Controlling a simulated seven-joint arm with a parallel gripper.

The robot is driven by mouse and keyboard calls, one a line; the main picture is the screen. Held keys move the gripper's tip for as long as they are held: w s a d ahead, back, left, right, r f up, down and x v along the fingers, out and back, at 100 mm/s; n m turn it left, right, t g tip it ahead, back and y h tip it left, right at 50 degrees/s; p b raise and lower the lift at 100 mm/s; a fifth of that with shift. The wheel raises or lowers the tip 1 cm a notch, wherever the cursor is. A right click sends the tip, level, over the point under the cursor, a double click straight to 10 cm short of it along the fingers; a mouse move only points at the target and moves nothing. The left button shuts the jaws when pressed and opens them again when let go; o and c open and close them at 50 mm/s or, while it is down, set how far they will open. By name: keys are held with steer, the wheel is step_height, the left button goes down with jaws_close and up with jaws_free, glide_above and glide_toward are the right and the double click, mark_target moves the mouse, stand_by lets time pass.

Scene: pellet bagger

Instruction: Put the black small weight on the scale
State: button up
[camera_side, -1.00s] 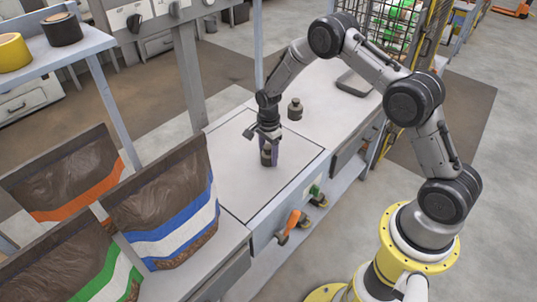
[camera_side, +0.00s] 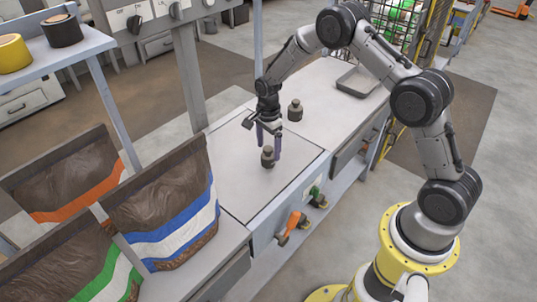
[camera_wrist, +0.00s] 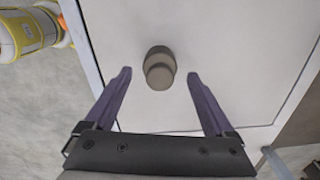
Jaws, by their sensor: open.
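A small dark weight (camera_side: 267,157) with a knob on top stands upright on the scale plate (camera_side: 236,178). It also shows in the wrist view (camera_wrist: 159,68), between and beyond the fingertips. My gripper (camera_side: 268,146) is open, its purple fingers apart above and around the weight's sides; no contact shows. A second, similar dark weight (camera_side: 295,110) stands on the bench behind the plate. In the wrist view my gripper's fingers (camera_wrist: 160,74) are spread wide with nothing between them in their grip.
A grey tray (camera_side: 358,81) lies at the bench's far end. Open bags with blue (camera_side: 165,215), orange (camera_side: 62,178) and green (camera_side: 90,260) bands stand at left. A metal post (camera_side: 190,75) rises behind the plate. Orange and green handles stick out from the front.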

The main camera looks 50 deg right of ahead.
mark_target(268, 148)
step_height(268, 148, up, 8)
steer(key=shift+r, duration=0.1)
steer(key=s+a+r+n+t, duration=0.2)
steer(key=s+r+n, duration=0.4)
steer(key=r, duration=0.4)
steer(key=s+a+r+n+t, duration=0.15)
steer(key=s+r+n, duration=0.25)
steer(key=s+r, duration=0.45)
steer(key=s+a+r+n+t, duration=0.2)
steer(key=s+n, duration=0.7)
steer(key=s, duration=0.8)
steer(key=shift+s+a+r+n, duration=0.3)
steer(key=shift+a+n, duration=0.05)
steer(key=shift+n, duration=0.05)
